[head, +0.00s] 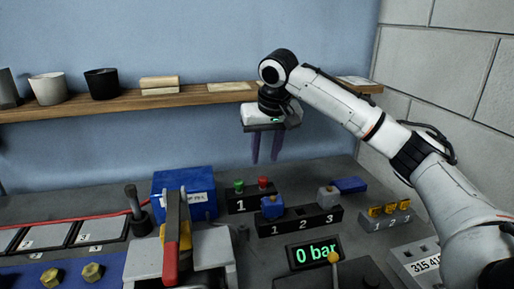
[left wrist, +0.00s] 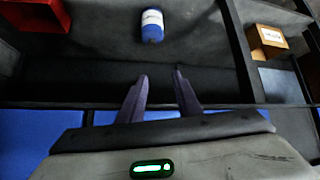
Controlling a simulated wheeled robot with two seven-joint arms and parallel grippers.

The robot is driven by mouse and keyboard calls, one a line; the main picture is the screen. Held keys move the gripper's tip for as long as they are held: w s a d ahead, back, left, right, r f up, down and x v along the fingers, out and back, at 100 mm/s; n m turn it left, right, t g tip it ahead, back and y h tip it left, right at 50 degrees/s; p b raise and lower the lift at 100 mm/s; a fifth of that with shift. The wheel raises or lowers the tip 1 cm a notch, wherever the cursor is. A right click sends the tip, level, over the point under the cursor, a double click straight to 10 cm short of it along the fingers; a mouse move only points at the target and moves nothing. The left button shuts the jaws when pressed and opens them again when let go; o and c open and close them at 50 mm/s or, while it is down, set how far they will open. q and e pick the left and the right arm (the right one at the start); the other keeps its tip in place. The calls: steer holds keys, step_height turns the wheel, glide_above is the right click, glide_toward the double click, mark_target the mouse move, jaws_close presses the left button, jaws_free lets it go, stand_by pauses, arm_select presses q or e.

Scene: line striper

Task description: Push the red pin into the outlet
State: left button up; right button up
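A small red pin (head: 263,181) stands on top of a black block (head: 252,203) marked 1, beside a green pin (head: 238,186). I cannot tell which opening is the outlet. My right gripper (head: 265,160) hangs fingers down above and behind this block, apart from the pins. Its two dark fingers have a gap between them and hold nothing. My left gripper shows only in the left wrist view (left wrist: 160,85). Its fingers are apart and empty, over a dark compartmented surface.
A display (head: 314,252) reads 0 bar. A red-handled lever (head: 171,245) and blue box (head: 186,188) stand left. A wooden shelf (head: 200,95) runs behind.

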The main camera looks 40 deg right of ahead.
mark_target(263, 178)
steer(key=x, duration=0.8)
steer(key=shift+s+f, duration=0.1)
steer(key=shift+s, duration=0.25)
arm_select(q)
steer(key=shift+s, duration=0.45)
arm_select(e)
steer(key=shift+w+d+f, duration=0.1)
steer(key=shift+w+f, duration=0.1)
steer(key=shift+f, duration=0.3)
arm_select(q)
steer(key=shift+s+f, duration=0.2)
steer(key=shift+s, duration=0.1)
arm_select(e)
steer(key=c, duration=0.7)
